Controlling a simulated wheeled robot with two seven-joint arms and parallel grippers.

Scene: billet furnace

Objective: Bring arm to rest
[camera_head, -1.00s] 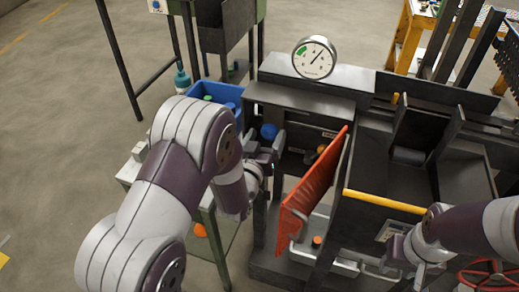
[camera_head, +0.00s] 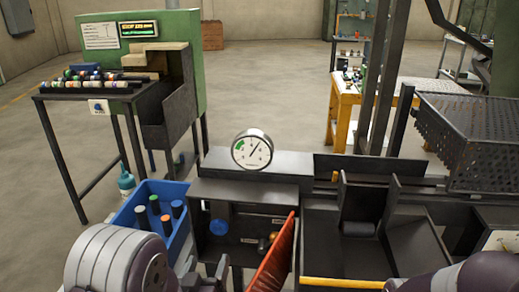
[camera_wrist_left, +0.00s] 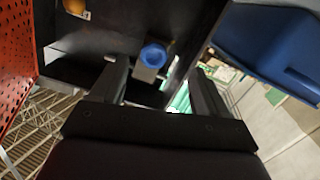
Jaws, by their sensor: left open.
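My left arm (camera_head: 112,262) comes in at the lower left in the head view. My left gripper (camera_head: 205,268) is at the bottom edge, just in front of the dark press-like machine and below its blue knob (camera_head: 219,228). In the left wrist view the two fingers of my left gripper (camera_wrist_left: 160,90) stand apart with nothing held. The blue knob (camera_wrist_left: 154,55) shows beyond and between them, with a gap that I cannot judge. Part of my right arm (camera_head: 485,272) shows at the lower right in the head view; its gripper is out of frame.
An orange mesh guard (camera_head: 275,258) stands right of my left gripper. A blue bin (camera_head: 178,190) with several coloured cylinders is to its left. A dial gauge (camera_head: 252,150) tops the machine. A yellow bar (camera_head: 345,283) crosses the front. Open floor lies behind.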

